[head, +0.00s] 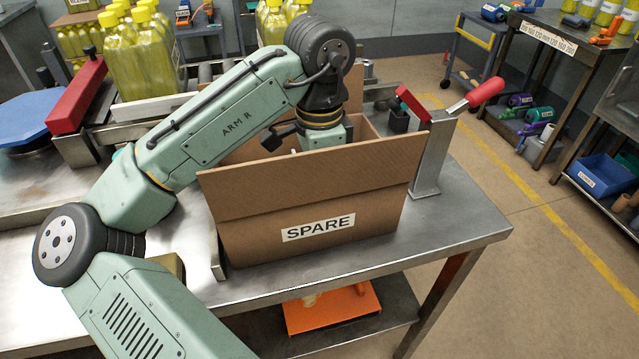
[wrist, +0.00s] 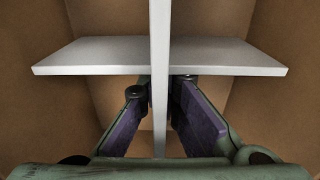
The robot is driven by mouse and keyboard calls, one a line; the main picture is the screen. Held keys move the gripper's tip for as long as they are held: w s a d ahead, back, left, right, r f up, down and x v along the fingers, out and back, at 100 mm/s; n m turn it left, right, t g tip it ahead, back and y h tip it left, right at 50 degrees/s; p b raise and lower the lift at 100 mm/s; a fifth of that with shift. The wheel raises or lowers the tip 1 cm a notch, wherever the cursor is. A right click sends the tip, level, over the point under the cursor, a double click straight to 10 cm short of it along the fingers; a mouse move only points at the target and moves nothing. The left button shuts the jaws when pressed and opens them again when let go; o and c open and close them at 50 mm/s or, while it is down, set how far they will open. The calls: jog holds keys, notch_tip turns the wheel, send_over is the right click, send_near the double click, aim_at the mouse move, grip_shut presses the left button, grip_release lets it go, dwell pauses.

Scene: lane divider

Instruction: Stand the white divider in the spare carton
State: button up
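The spare carton (head: 312,198) is an open brown box with a white "SPARE" label, standing on the metal bench. My arm reaches down through its open top, and my gripper is hidden behind the front wall in the head view. In the wrist view the white divider (wrist: 160,40) is a cross of two thin panels, with brown carton walls around it. My gripper (wrist: 161,95) has one finger on each side of the upright panel, with the tips closed against it. The divider's lower edge and its contact with the carton floor are hidden.
A grey metal post with a red-handled lever (head: 486,91) stands right beside the carton. Yellow bottles (head: 135,62) stand behind at the left, near a red bar (head: 78,97).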

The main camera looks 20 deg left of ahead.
jog(key=o, duration=0.6)
jog(key=shift+c, duration=0.2)
notch_tip(320, 180, up, 11)
jog(key=shift+r, duration=0.5)
